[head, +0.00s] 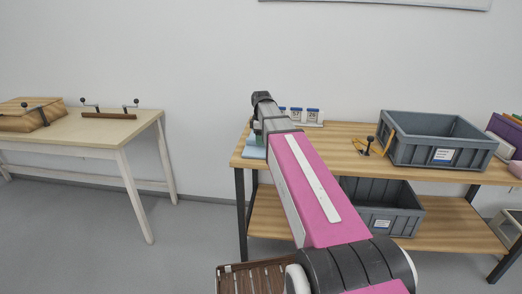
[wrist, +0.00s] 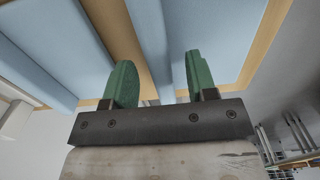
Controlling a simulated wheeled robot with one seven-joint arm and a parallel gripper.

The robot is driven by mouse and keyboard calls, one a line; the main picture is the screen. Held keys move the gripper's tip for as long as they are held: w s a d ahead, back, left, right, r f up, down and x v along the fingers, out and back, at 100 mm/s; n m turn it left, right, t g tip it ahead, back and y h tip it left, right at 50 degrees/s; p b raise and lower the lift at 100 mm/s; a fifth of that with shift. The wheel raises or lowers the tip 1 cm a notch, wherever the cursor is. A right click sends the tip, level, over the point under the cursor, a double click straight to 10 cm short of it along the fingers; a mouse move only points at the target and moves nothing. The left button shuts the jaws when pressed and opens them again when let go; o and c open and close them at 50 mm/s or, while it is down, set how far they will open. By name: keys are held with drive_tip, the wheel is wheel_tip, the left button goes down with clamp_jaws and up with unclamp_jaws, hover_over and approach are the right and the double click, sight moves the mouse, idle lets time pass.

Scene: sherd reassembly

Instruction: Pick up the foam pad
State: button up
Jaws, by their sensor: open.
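A light blue pad (head: 252,151), which looks like the foam pad, lies at the left end of the wooden bench, partly hidden behind my arm. In the wrist view, broad light blue surfaces fill the top: one at the left (wrist: 50,45) and one at the right (wrist: 205,35), with a wood-coloured strip between them. I cannot tell whether they are one pad or separate pieces. My gripper (wrist: 160,82) has green fingers set apart, with nothing seen held between them. The fingers overlap the blue surfaces in the picture; contact cannot be told.
The wooden bench (head: 350,132) also holds small labelled white containers (head: 312,115), a small dark tool on a stand (head: 366,146) and a grey crate (head: 440,150). Another grey crate (head: 395,222) is on the lower shelf. A separate table (head: 70,130) stands left, with open floor between.

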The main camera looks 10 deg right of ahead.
drive_tip(key=shift+f, duration=0.7)
clamp_jaws()
drive_tip(key=shift+r, duration=0.1)
